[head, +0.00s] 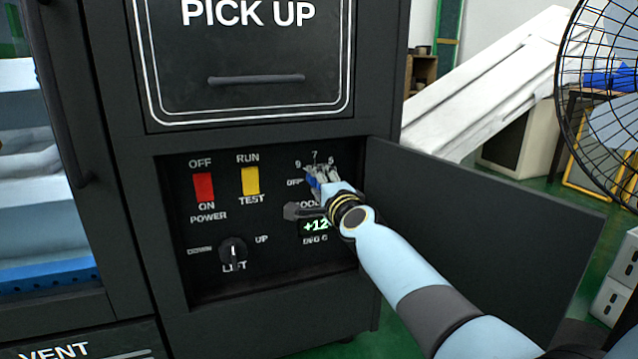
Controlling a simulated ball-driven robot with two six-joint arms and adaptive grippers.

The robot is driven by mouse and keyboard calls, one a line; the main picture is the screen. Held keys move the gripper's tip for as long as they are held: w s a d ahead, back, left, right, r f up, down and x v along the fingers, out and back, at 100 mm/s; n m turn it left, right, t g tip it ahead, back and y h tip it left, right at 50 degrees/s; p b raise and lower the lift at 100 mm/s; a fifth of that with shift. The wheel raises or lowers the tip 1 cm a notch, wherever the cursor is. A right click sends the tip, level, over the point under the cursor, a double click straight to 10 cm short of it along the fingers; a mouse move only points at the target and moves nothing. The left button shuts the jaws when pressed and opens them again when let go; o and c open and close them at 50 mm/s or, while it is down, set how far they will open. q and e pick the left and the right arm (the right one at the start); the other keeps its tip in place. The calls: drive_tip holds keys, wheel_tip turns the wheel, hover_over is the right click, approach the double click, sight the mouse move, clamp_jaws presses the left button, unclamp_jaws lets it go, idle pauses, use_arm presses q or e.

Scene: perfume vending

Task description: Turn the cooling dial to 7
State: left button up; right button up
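The cooling dial is mostly hidden behind my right gripper (316,178). Its printed scale (314,157) shows 9, 7 and 5 along the top and OFF at the left. The pointer cannot be made out. My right gripper is at the dial, its fingers over the dial's place, and I cannot tell whether they are closed on it. The cooling label below is partly covered by the gripper. My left gripper is not in view.
The recessed panel also holds a red power switch (203,187), a yellow run/test switch (250,181) and a lift knob (232,251). The panel's open door (490,235) stands to the right, behind my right arm. The pick-up hatch (255,80) is above. A wire-caged fan (600,95) is at the far right.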

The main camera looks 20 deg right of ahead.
drive_tip(key=shift+f, duration=0.1)
drive_tip(key=o, duration=0.9)
drive_tip(key=shift+o, duration=1.4)
drive_tip(key=shift+s, duration=0.1)
drive_tip(key=s, duration=1.2)
drive_tip(key=shift+d, duration=0.25)
